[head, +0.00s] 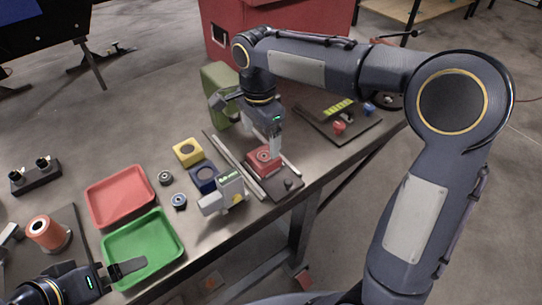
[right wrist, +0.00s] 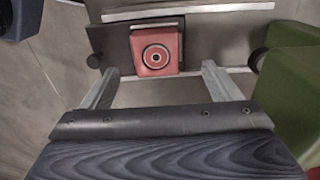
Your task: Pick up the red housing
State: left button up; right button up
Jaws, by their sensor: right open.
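The red housing (head: 262,165) is a squarish block with a round ring on its face. It sits on a dark fixture plate between metal rails on the bench. In the right wrist view the housing (right wrist: 155,42) lies just beyond my fingertips, roughly centred between them. My right gripper (head: 274,144) is over the housing from above. In the right wrist view its two fingers (right wrist: 160,70) are spread apart with nothing held. My left gripper (head: 128,268) is low at the left, by the green tray; its jaw gap is unclear.
A green tray (head: 150,256) and a red tray (head: 122,213) lie left on the bench. Yellow (head: 188,145) and blue (head: 204,186) blocks and a grey device (head: 219,204) stand nearer. A green machine (head: 218,78) rises close behind my right gripper.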

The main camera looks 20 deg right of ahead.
aim_at(264, 155)
jog(key=f, duration=0.5)
jog(key=shift+s+d+f, duration=0.2)
jog(key=shift+d+f, duration=0.1)
jog(key=shift+f, duration=0.4)
jog(key=shift+c, duration=0.2)
jog(key=c, duration=1.3)
jog(key=shift+r, duration=0.15)
